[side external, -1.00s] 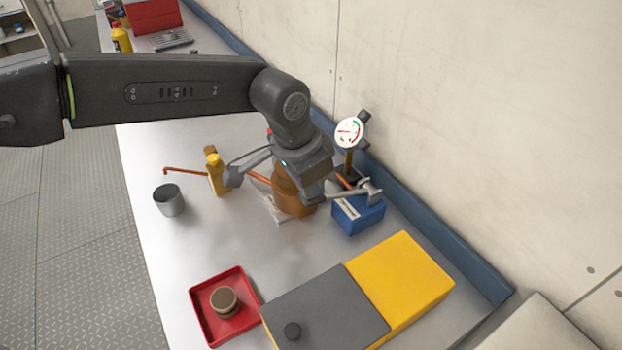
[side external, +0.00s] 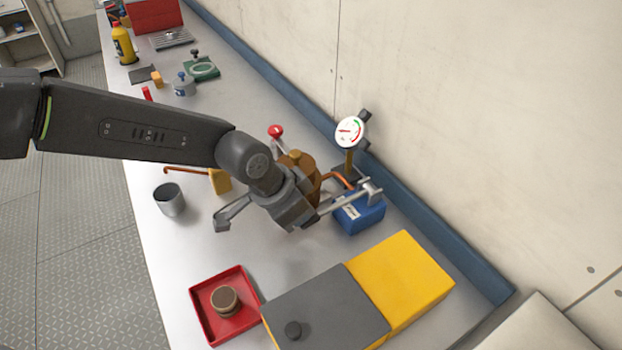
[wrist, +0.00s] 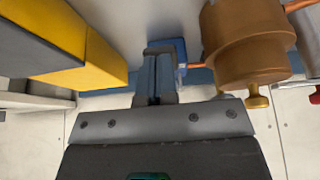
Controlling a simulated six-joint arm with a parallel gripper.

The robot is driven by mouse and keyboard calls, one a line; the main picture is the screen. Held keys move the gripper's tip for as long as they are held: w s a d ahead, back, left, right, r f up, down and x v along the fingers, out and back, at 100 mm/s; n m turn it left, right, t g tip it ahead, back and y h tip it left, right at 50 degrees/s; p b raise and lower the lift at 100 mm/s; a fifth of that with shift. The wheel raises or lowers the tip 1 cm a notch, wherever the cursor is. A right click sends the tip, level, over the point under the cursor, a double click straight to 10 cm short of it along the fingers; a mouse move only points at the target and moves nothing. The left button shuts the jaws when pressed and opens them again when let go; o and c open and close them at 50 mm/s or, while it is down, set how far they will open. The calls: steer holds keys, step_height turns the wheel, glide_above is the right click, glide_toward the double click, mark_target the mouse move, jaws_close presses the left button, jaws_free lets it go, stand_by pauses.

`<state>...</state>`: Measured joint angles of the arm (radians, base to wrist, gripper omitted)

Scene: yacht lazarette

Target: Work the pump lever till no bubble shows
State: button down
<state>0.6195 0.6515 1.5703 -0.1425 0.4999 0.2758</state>
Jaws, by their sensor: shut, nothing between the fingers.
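The brown pump (side external: 305,170) stands mid-bench, partly behind my wrist. A lever with a red knob (side external: 276,131) rises at its far side; the red knob is at the right edge of the wrist view (wrist: 315,97). The pump body (wrist: 245,40) fills the right of the wrist view, with a brass knob (wrist: 257,98). My gripper (side external: 371,190) is shut and empty, pointing toward the wall over the blue box (side external: 362,216). The shut fingers (wrist: 158,70) are left of the pump in the wrist view, apart from the lever. No bubble can be made out.
A gauge (side external: 350,132) stands by the wall, and an orange pipe (side external: 338,180) runs from the pump. A yellow box with a grey lid (side external: 325,308), red tray (side external: 207,325) and grey cup (side external: 169,200) stand in front. Bench between cup and tray is clear.

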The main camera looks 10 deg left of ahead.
steer(key=v, duration=1.3)
steer(key=shift+s+a+r, duration=0.25)
steer(key=s+a+r+n+t+y, duration=0.1)
steer(key=s+a+r+n, duration=0.15)
steer(key=a, duration=0.55)
steer(key=s+a+r+n, duration=0.2)
steer(key=s+a+r, duration=0.15)
steer(key=a, duration=0.55)
steer(key=s+a+f+n+y, duration=0.1)
steer(key=s+a+n, duration=0.1)
steer(key=s+a, duration=0.3)
steer(key=s+a+f+n+t+y, duration=0.1)
steer(key=s+a+n, duration=0.1)
steer(key=s+a, duration=0.4)
steer(key=shift+s+f+y, duration=0.25)
steer(key=shift+y, duration=0.05)
